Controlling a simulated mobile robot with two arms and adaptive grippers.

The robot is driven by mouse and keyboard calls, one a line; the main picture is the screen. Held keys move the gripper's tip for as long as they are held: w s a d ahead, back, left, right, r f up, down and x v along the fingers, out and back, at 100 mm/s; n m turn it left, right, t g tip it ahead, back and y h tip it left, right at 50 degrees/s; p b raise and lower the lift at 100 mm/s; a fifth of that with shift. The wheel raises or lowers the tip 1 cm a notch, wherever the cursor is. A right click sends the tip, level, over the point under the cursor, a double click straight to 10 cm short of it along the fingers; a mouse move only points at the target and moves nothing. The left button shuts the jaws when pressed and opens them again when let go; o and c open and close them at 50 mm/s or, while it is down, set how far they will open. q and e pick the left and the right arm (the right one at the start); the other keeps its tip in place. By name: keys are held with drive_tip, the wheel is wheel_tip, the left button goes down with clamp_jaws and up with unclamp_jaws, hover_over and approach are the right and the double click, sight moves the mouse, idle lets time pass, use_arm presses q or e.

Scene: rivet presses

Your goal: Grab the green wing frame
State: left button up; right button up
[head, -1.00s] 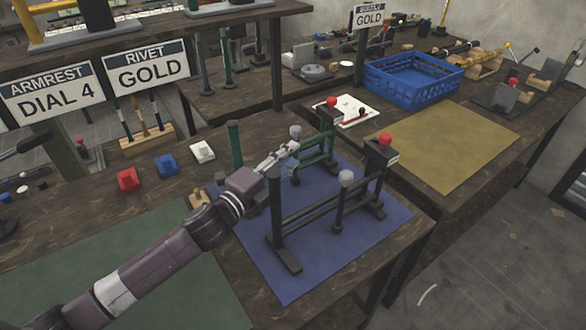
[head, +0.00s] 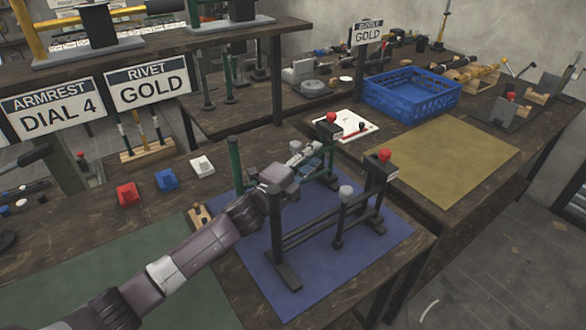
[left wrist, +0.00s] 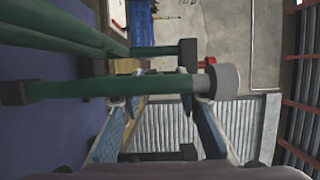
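The green wing frame (head: 235,158) stands on the blue mat (head: 385,240), behind a matching black frame (head: 310,232). My left gripper (head: 306,157) reaches over the black frame to the green frame and hides part of it. In the left wrist view, a green bar with a grey knob (left wrist: 222,81) runs across the picture at the two spread fingers (left wrist: 155,98). The fingers are apart; I cannot tell whether they touch the bar. My right gripper is not in view.
The black frame stands close under my left arm. Red (head: 128,194), blue (head: 167,180) and white (head: 202,166) blocks lie left of the mat. A blue crate (head: 410,98) and a bare tan mat (head: 445,160) are on the right-hand bench.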

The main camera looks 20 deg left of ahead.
use_arm(q)
drive_tip(key=shift+x, duration=0.95)
clamp_jaws()
drive_tip(key=shift+r, duration=0.1)
